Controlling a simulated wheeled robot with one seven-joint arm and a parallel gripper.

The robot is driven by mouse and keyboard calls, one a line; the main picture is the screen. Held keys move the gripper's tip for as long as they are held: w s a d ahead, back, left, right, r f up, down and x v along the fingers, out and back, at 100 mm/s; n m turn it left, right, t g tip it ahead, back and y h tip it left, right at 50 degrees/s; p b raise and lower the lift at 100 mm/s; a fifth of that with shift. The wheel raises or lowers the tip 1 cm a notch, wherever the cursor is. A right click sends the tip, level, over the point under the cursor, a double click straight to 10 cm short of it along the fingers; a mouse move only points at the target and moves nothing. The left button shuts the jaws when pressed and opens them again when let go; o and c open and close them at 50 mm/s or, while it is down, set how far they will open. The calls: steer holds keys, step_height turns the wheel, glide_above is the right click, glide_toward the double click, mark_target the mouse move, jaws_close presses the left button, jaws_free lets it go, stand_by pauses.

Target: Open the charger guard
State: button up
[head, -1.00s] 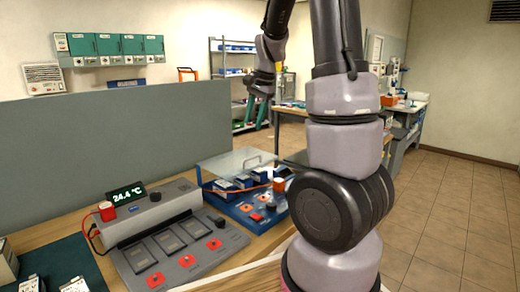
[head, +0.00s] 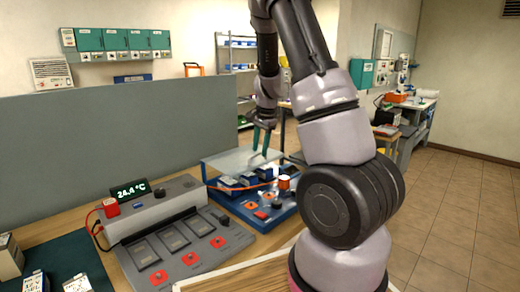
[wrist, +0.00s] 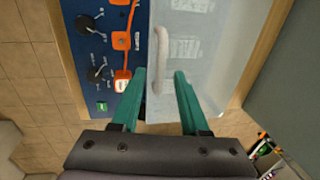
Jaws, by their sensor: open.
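The charger guard is a clear, pale panel (head: 228,162) over the back part of the blue charger (head: 240,210) and looks lowered. In the wrist view the guard (wrist: 205,65) fills the middle right, with a pale bar handle (wrist: 162,45) along its left edge. My gripper (head: 262,142) is at the guard's right end in the head view. In the wrist view its green fingers (wrist: 160,76) are open, and the lower end of the handle lies between their tips. I cannot tell whether either finger touches the handle.
A grey charger (head: 180,245) with a temperature display (head: 131,190) stands left of the blue one. A grey partition (head: 110,145) rises behind the bench.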

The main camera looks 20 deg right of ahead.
steer(key=shift+f, duration=0.3)
jaws_close()
stand_by(1.3)
